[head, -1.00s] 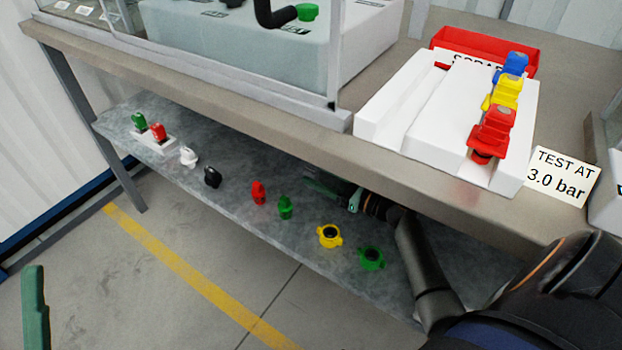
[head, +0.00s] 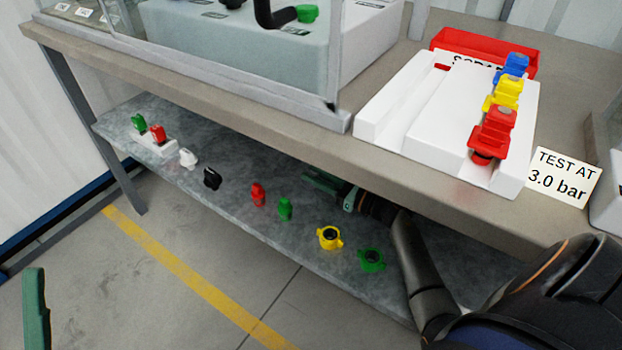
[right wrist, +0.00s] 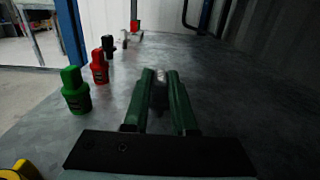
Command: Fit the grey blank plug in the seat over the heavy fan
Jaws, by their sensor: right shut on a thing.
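My right gripper (head: 318,182) reaches in over the lower shelf, under the bench top. In the right wrist view its green fingers (right wrist: 160,78) are shut on a small grey piece (right wrist: 160,92), which looks like the grey blank plug. The fingers hide most of it. My left gripper (head: 35,308) shows only as a green finger at the left edge, over the floor, and its opening cannot be judged. I cannot make out the heavy fan or the seat over it.
A white rack (head: 410,105) with coloured parts stands above.

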